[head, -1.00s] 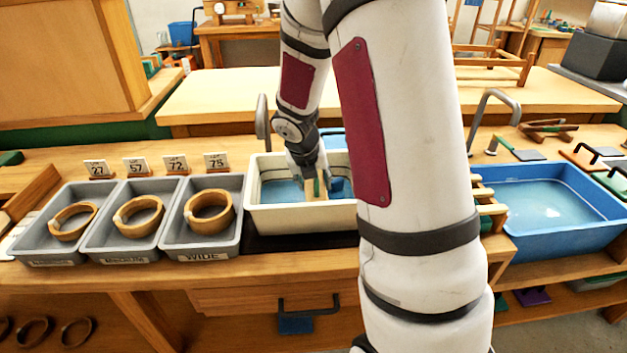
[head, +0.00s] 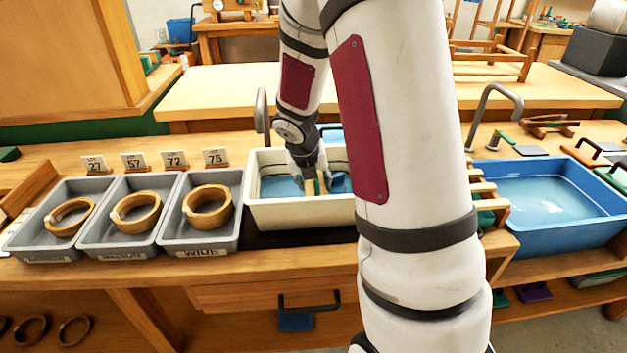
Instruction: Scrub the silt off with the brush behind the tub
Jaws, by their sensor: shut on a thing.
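The cream tub (head: 290,213) stands mid-bench with blue water (head: 283,188) in it. My gripper (head: 315,187) reaches down inside the tub, fingers low near the water. It is shut on a small tan piece (head: 312,189) with a bit of green beside it; whether this is the brush I cannot tell. No silt can be made out at this size.
Three grey trays (head: 200,243), each with a tan ring (head: 208,208), stand left, with number cards (head: 215,157) behind. A blue basin (head: 560,232) of water is at right. Grey taps (head: 262,115) rise behind the tub and near the basin. A wooden rack (head: 490,205) stands beside my arm.

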